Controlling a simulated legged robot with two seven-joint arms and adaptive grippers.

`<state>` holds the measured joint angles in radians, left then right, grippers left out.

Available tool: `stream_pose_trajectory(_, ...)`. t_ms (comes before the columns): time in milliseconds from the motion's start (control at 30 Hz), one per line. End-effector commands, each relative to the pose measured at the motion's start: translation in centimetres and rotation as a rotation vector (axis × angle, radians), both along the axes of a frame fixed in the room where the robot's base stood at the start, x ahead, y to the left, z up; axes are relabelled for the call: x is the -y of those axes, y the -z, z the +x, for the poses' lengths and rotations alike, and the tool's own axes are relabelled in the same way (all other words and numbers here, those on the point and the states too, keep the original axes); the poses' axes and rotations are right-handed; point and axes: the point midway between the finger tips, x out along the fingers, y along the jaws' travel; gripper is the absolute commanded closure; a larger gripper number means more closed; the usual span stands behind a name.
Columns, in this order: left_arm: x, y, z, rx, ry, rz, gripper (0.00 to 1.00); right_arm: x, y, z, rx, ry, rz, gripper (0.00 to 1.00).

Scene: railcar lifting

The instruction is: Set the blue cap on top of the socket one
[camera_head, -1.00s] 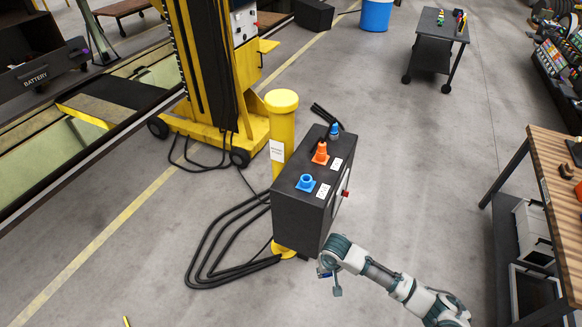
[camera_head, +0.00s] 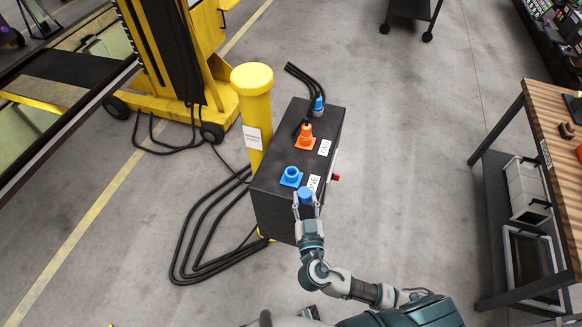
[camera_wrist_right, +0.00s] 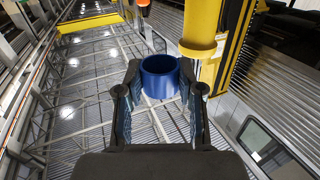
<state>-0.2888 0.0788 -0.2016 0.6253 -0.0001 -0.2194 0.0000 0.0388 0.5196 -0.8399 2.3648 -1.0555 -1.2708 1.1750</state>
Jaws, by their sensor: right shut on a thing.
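The blue cap (camera_head: 306,195) is held between the fingertips of my right gripper (camera_head: 307,203). In the right wrist view the blue cap (camera_wrist_right: 160,78) is a round, hollow cup between the two fingers. A light blue socket (camera_head: 291,176) with a square base and round collar sits on the near end of the dark box top (camera_head: 278,160). A white label (camera_head: 314,182) beside it seems to end in "NE". The held cap is just right of and nearer than this socket, apart from it. My left gripper is not in view.
An orange socket (camera_head: 305,137) with a cable and a blue plug (camera_head: 318,105) stand farther along the box. A yellow post (camera_head: 254,110) rises at its left. Black cables (camera_head: 200,245) lie on the floor. A wooden workbench (camera_head: 548,150) stands at right.

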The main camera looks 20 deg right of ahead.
Motion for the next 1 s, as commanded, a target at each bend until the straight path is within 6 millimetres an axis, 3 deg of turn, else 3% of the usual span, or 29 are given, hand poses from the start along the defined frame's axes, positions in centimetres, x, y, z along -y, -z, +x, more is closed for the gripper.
stream_pose_trajectory(133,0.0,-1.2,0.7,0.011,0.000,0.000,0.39,0.2,-0.1,4.5,0.004,0.004,-0.007,0.85)
stream_pose_trajectory(300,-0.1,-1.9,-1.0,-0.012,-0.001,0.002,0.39,0.3,0.4,9.6,0.003,0.004,-0.007,0.85)
stream_pose_trajectory(433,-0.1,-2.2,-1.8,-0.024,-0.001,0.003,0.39,0.2,0.9,12.5,0.000,0.003,-0.005,0.85)
stream_pose_trajectory(600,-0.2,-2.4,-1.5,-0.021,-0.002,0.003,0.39,0.2,1.3,14.1,-0.003,0.001,-0.003,0.85)
stream_pose_trajectory(833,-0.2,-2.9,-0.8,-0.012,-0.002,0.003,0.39,0.3,4.3,14.2,-0.004,0.002,-0.006,0.85)
stream_pose_trajectory(1000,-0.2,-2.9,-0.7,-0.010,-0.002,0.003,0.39,0.3,4.9,14.1,-0.003,0.002,-0.003,0.85)
